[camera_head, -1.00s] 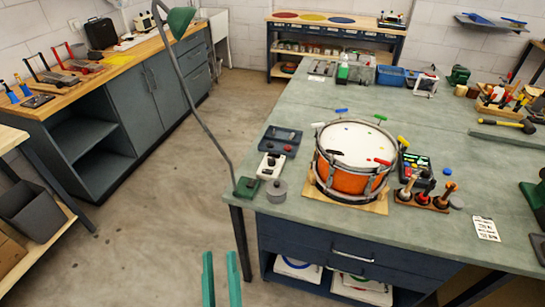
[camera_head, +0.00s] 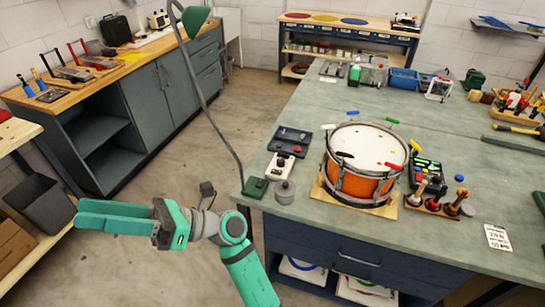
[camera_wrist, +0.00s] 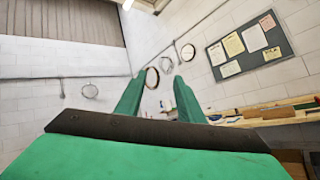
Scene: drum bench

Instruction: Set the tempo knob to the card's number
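A white card (camera_head: 498,237) lies flat at the right front of the green bench. It has black print, and its last line seems to end in "BPM", but the number is too small to read surely. A small white box (camera_head: 280,166) with a dark knob-like top stands left of the drum; I cannot tell surely that this is the tempo knob. My gripper (camera_head: 78,215) is out over the floor, left of the bench and far from the box, pointing left. In the wrist view its two green fingers (camera_wrist: 159,80) stand apart with nothing between them.
The orange drum (camera_head: 362,186) stands on a wooden board, with coloured clamps around it. A dark tray (camera_head: 290,140), a grey cylinder (camera_head: 284,190) and a green block (camera_head: 255,187) surround the white box. A lamp pole (camera_head: 205,95) rises at the bench's left corner.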

